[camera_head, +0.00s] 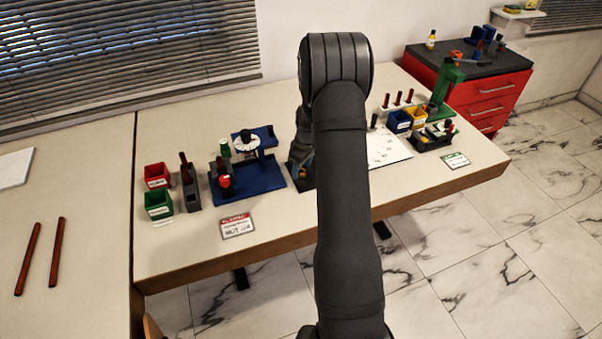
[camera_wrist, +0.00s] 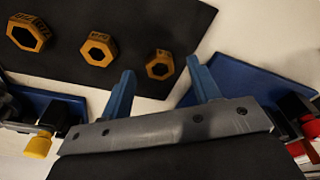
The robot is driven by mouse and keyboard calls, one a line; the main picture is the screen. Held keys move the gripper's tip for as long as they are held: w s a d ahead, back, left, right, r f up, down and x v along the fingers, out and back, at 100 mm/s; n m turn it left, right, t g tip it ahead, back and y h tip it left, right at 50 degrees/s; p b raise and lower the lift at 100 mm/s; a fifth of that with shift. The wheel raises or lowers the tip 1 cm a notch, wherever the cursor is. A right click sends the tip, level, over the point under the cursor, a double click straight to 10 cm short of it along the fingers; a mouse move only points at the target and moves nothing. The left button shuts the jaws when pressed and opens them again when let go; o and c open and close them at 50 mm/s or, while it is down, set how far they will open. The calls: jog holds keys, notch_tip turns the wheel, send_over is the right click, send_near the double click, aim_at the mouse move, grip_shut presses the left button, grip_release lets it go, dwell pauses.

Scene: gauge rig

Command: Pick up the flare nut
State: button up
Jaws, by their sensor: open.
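Three orange-brown hexagonal nuts with dark centre holes and dark markings lie on a dark plate (camera_wrist: 135,20) in the wrist view. They are a left nut (camera_wrist: 16,40), a middle nut (camera_wrist: 88,56) and a right nut (camera_wrist: 151,67). The markings are too small to read, so I cannot tell which is the flare nut. My gripper (camera_wrist: 160,66) is open, with its two blue fingers apart. The right nut shows between the fingertips in the picture; I cannot tell the height gap. In the head view my arm hides most of this spot.
A blue fixture (camera_head: 247,190) stands left of my gripper, with red (camera_head: 157,170) and green (camera_head: 158,211) bins beyond it. A white sheet (camera_head: 385,149), small bins and a green stand (camera_head: 441,91) are to the right. Blue fixture parts flank the fingers in the wrist view.

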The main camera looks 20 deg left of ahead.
jog(key=shift+a+f, duration=0.1)
jog(key=shift+f, duration=0.3)
jog(key=c, duration=1.1)
